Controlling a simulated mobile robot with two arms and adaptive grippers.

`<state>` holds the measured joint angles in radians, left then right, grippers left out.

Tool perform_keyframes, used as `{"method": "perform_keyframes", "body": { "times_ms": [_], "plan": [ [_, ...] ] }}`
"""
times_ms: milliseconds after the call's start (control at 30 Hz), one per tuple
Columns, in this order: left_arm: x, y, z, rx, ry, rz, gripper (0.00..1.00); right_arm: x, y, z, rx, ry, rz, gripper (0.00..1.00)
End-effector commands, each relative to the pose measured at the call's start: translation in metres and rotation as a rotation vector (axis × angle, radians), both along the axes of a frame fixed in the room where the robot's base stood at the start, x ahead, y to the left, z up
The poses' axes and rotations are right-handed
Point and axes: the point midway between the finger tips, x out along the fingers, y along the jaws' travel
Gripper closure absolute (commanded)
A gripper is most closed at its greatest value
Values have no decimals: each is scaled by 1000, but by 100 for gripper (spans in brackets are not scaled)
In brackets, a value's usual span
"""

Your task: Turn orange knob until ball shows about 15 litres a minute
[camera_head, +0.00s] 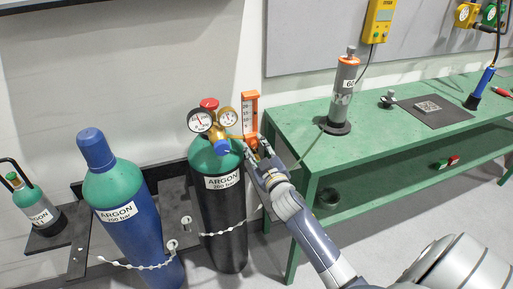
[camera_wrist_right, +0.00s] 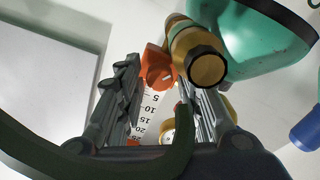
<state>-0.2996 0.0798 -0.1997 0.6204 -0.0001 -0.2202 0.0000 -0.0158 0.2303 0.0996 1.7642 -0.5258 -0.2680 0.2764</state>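The flowmeter (camera_head: 250,112) has a white scale and orange end parts, and stands beside the gauges on the black argon cylinder. Its orange knob (camera_head: 251,139) is at the lower end, close to my right gripper (camera_head: 257,160). In the right wrist view the orange knob (camera_wrist_right: 158,68) appears between the tips of my right gripper (camera_wrist_right: 162,80), with a gap showing on each side. The fingers are apart. The scale (camera_wrist_right: 150,108) shows numbers from 5 to 25. I cannot make out the ball. My left gripper is out of view.
A brass regulator (camera_head: 220,136) with two dials sits on the green-topped black cylinder (camera_head: 222,205). A brass fitting (camera_wrist_right: 195,50) is right beside the knob. A blue cylinder (camera_head: 135,225) stands left. The green bench (camera_head: 290,123) is right, close to my arm.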

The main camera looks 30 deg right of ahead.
Motion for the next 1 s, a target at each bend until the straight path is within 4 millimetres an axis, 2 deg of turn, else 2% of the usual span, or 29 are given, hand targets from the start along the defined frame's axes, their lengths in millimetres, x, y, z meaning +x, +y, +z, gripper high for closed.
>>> {"method": "perform_keyframes", "body": {
  "times_ms": [333,467,800,1000],
  "plan": [
    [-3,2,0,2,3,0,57,-1,0,0,1,-1,0,57],
    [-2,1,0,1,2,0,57,-10,3,0,1,0,1,57],
    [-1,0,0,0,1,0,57,-72,17,-1,4,2,0,57],
    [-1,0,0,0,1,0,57,-103,25,-1,2,2,0,57]
  ]
}}
